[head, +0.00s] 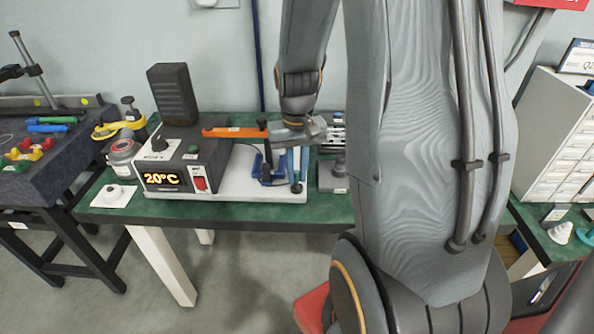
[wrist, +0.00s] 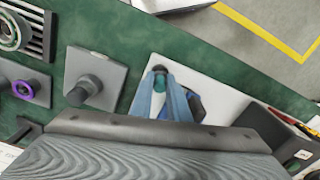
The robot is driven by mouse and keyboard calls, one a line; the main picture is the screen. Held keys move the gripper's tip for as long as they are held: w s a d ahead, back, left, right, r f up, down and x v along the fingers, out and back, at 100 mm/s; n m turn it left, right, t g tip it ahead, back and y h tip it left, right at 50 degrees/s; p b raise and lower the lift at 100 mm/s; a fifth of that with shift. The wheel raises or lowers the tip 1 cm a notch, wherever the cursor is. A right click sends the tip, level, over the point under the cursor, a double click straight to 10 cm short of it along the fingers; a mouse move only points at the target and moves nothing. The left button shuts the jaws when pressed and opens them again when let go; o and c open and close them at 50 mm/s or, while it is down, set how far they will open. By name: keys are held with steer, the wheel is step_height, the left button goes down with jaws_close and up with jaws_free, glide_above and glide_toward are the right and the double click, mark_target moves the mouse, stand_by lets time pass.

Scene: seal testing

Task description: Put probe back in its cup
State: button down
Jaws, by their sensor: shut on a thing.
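My gripper (head: 297,176) is over the right end of a white base plate (head: 235,187). Its pale blue fingers are shut on a slim teal piece with a dark end, apparently the probe (wrist: 159,82). In the head view the probe looks upright and is mostly hidden by the fingers. In the wrist view its dark end (wrist: 159,69) lies near the plate's edge. A blue fixture (head: 267,170) stands just left of the fingers. I cannot make out the cup clearly, nor whether the dark end touches the plate.
A black heater unit (head: 187,165) reading 20°C, with an orange bar (head: 235,132), stands left of my gripper. A grey block with a round post (wrist: 88,88) stands beside the plate on the green table (head: 230,214). Bare green surface shows along the front.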

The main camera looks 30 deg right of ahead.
steer(key=shift+f, duration=0.15)
steer(key=c, duration=1.6)
jaws_free()
step_height(320, 180, up, 8)
steer(key=p, duration=0.7)
steer(key=shift+s+a+r+n+t+b, duration=0.3)
steer(key=shift+s+a+n+b, duration=0.25)
steer(key=shift+s+a, duration=1.15)
steer(key=shift+s+a+r+n+t+b, duration=0.15)
steer(key=shift+s+a+r+n+b, duration=0.4)
steer(key=shift+a, duration=2)
steer(key=shift+s+a+r+n+t+b, duration=0.1)
steer(key=shift+s+a+n+t+b, duration=0.15)
steer(key=shift+s+a+n, duration=1.05)
